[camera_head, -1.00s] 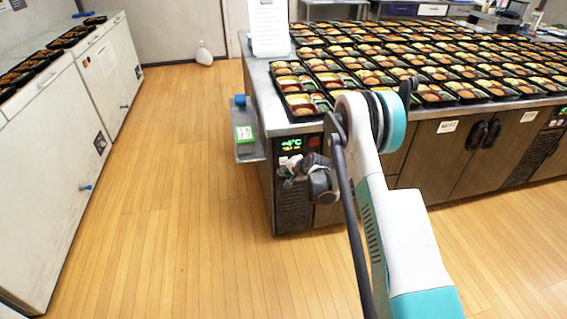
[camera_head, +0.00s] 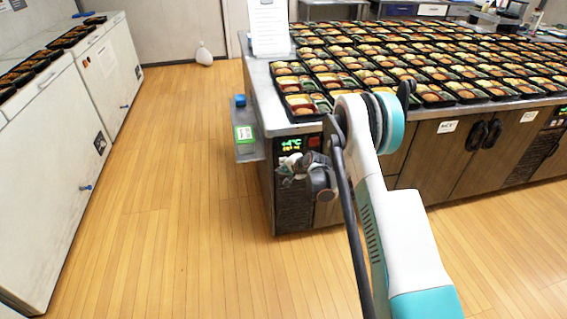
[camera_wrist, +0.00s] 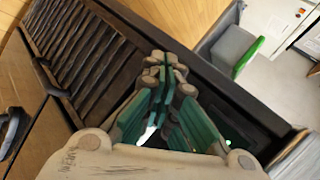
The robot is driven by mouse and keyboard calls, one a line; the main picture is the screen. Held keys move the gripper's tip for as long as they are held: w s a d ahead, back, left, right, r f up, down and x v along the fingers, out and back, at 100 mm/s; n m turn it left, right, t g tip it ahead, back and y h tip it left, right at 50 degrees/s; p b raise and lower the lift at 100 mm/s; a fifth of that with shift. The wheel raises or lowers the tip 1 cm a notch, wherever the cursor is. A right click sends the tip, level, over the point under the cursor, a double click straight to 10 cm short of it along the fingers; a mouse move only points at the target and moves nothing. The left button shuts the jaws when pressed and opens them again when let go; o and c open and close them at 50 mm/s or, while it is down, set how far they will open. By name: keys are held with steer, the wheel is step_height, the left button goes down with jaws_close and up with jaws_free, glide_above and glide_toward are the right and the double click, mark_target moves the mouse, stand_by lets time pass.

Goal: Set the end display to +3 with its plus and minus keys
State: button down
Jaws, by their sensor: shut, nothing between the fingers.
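The end display (camera_head: 291,144) is a dark panel with green digits on the near end of the counter. It seems to read 4 °C, with a sign in front too small to be sure of. A smaller yellowish line sits under it, and a red patch lies to its right. My gripper (camera_head: 287,176) is shut and empty, just below the display, close to the panel. In the wrist view my gripper (camera_wrist: 163,72) shows its green finger pads together, in front of the dark cabinet end. The plus and minus keys cannot be made out; my gripper covers part of the panel.
Many filled bento trays (camera_head: 300,104) cover the counter top. A small side shelf (camera_head: 246,150) with a green-and-white item juts from the counter's left end. A slatted vent (camera_wrist: 82,45) is beside my gripper. White chest cabinets (camera_head: 50,180) stand at left; the wooden floor between is clear.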

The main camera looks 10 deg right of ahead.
steer(key=shift+w, duration=0.1)
stand_by(0.6)
steer(key=shift+w, duration=0.35)
steer(key=shift+w, duration=0.45)
stand_by(0.7)
steer(key=shift+s, duration=0.9)
steer(key=s, duration=0.5)
stand_by(0.4)
stand_by(1.3)
